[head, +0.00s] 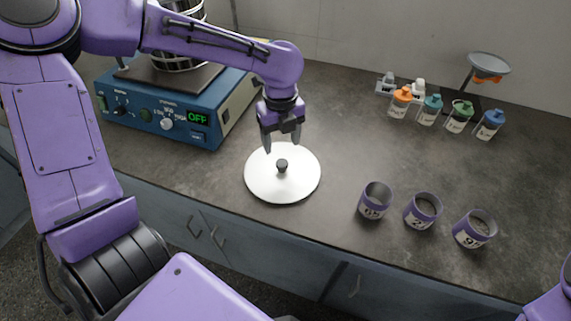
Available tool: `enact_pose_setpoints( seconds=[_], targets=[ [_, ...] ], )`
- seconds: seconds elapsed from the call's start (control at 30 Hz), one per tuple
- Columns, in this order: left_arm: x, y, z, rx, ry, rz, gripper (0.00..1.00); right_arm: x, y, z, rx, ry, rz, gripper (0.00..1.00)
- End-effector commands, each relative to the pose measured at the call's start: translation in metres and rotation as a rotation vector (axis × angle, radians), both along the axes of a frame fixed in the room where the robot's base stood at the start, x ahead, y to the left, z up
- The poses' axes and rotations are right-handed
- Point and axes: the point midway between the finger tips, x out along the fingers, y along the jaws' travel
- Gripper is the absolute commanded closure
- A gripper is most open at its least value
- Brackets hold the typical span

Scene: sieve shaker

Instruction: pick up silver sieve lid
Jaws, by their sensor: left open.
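The silver sieve lid (262,181) is a round, pale disc with a dark knob (282,165) at its centre. It lies flat on the dark counter near its front edge, in the middle of the head view. My left gripper (282,147) is open and points down above the lid, with its fingertips over the far part of the disc, a little behind the knob. Nothing is between its fingers. My right gripper is not in view; only a bit of purple arm shows at the lower right corner.
A blue sieve shaker (180,118) with an "OFF" display stands behind left, bearing a metal sieve stack (180,62). Several purple-banded cups, including one cup (375,201), stand to the right. Capped bottles (430,110) and a funnel on a stand (489,64) are at the back right.

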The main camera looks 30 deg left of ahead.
Motion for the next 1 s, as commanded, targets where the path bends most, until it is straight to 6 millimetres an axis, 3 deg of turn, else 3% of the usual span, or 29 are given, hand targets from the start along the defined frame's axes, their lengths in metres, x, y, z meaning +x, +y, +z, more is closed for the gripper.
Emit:
enact_pose_setpoints(
  seconds=[0.4,0.67,0.77,0.87,0.9,1.0],
  targets=[
    [-0.001,-0.003,-0.065,-0.003,0.003,0.002,0.35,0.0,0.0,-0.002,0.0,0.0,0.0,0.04],
    [-0.001,-0.003,-0.07,-0.002,-0.001,0.002,0.35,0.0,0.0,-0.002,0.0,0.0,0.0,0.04],
    [-0.001,-0.003,-0.07,-0.001,0.0,0.002,0.61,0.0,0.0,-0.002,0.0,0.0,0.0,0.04],
    [-0.001,-0.003,-0.07,-0.001,0.0,0.002,0.94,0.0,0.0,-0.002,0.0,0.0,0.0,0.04],
    [-0.001,-0.003,-0.07,-0.001,0.0,0.002,1.0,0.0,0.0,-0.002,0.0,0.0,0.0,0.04],
    [0.0,-0.003,-0.07,-0.001,-0.002,0.002,1.0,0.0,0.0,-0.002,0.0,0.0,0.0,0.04]
  ],
)
